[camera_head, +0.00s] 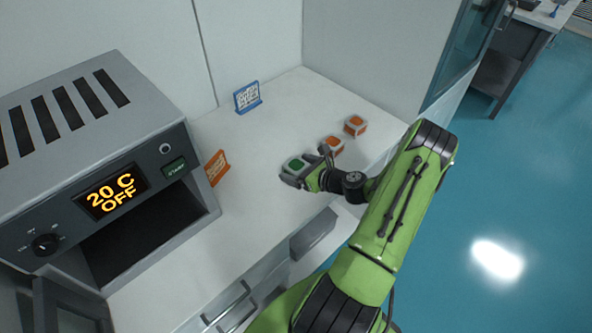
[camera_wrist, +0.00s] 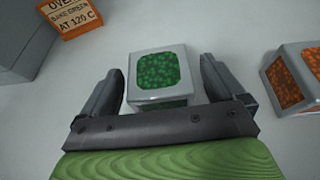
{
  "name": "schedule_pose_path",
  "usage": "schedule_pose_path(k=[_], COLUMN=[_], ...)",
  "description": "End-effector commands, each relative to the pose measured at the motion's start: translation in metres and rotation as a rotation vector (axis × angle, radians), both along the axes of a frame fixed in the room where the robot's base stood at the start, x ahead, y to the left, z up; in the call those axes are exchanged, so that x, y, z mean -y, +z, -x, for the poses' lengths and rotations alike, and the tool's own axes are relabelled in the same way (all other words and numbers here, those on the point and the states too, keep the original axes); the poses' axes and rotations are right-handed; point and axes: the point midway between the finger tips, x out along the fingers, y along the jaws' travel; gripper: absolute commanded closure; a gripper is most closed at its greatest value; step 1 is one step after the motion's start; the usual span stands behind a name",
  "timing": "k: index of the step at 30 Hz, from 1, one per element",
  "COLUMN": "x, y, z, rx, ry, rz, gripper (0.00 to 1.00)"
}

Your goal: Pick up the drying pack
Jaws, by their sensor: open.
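A small white-grey cube with a green bead-filled window, a drying pack (camera_head: 295,164), sits on the white bench top. In the wrist view the green pack (camera_wrist: 157,72) lies between the two dark fingers of my gripper (camera_wrist: 160,80). The fingers are open, one on each side, with a visible gap to the pack. Nothing is held. In the head view my gripper (camera_head: 306,168) is down at the green pack and partly covers it. Two similar cubes with orange windows stand behind it, a nearer one (camera_head: 333,145) and a farther one (camera_head: 355,125).
An oven (camera_head: 120,180) reading "20 C OFF" stands at left, its chamber open and dark. An orange sign (camera_head: 217,167) about baking green at 120 C stands beside it. A blue sign (camera_head: 247,97) stands farther back. An orange cube (camera_wrist: 296,78) is right of my gripper.

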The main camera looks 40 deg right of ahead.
Motion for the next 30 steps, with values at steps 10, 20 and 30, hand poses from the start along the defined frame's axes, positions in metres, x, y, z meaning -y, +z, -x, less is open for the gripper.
schedule_pose_path(k=[10, 20, 30], x=[0.000, 0.000, 0.000], y=[-0.002, -0.001, 0.026], z=[-0.005, -0.005, -0.005], rx=[0.000, 0.001, 0.003], ry=[-0.001, -0.001, 0.000], rz=[0.000, 0.001, 0.006], gripper=[0.18, 0.64, 0.65])
